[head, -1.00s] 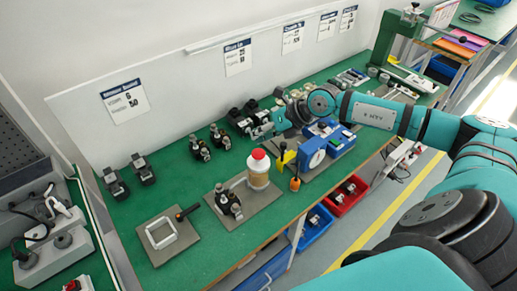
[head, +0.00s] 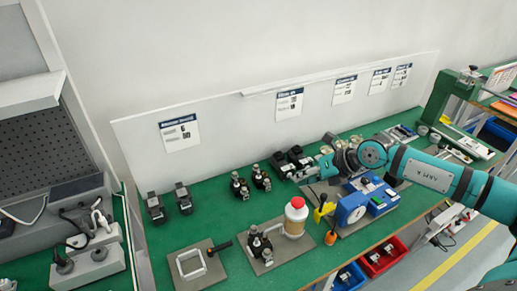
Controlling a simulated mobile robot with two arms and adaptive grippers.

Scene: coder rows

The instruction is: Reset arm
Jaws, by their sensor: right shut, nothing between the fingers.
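My right arm comes in from the right edge of the head view and reaches left over the green bench (head: 225,235). My right gripper (head: 306,172) is at the arm's left end, above the bench, behind the white bottle with the red cap (head: 295,217) and beside a group of small black devices (head: 287,160). It is shut and holds nothing. Whether it touches those devices cannot be told. My left gripper is not in view.
A blue boxy device (head: 350,209) stands below my right forearm. Black-and-silver parts (head: 259,246) and a white square frame (head: 190,264) rest on grey plates in front. A white panel (head: 228,132) runs behind. Red (head: 383,257) and blue bins sit below the bench edge.

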